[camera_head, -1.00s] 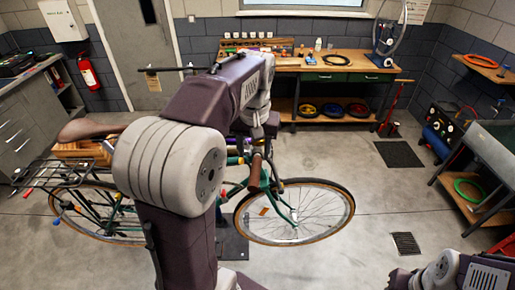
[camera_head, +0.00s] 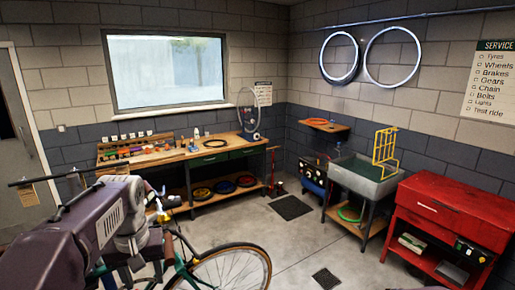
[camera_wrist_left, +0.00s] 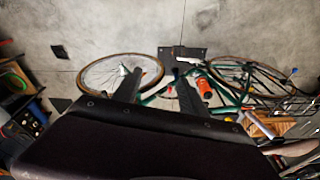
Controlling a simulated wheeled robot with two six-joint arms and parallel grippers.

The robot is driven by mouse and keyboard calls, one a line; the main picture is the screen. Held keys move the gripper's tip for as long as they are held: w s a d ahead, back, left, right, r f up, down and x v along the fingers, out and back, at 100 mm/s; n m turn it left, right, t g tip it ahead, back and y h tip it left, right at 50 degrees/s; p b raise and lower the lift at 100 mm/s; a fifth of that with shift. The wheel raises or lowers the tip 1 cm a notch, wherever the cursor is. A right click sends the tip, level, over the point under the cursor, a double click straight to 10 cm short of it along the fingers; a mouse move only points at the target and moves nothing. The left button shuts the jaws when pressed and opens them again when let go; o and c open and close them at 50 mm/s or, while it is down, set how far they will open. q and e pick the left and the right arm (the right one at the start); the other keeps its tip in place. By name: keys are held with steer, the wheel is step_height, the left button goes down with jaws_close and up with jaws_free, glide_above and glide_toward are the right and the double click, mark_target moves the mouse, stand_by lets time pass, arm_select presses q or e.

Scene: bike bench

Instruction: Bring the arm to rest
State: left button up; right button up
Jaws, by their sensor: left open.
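My left arm comes in from the left in the head view, over the bicycle. My right gripper is not seen.
A wooden workbench (camera_head: 205,157) with small parts stands along the back wall. A grey sink (camera_head: 365,180) with a yellow rack and a red tool cabinet (camera_head: 450,210) stand at the right. Bare floor lies in the middle, with a dark mat (camera_head: 291,207).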

arm_select(q)
steer(key=s+d+f+m+b, duration=0.2)
steer(key=s+d+f+b, duration=0.1)
steer(key=f, duration=1)
steer(key=s+d+f+m+h+b, duration=0.1)
steer(key=s+d+f+b, duration=0.3)
steer(key=f, duration=1)
steer(key=shift+s+d+f+m, duration=0.2)
steer(key=shift+s+d+m, duration=0.3)
steer(key=shift+s, duration=0.45)
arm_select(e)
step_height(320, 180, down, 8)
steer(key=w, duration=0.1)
arm_select(q)
steer(key=shift+w, duration=0.1)
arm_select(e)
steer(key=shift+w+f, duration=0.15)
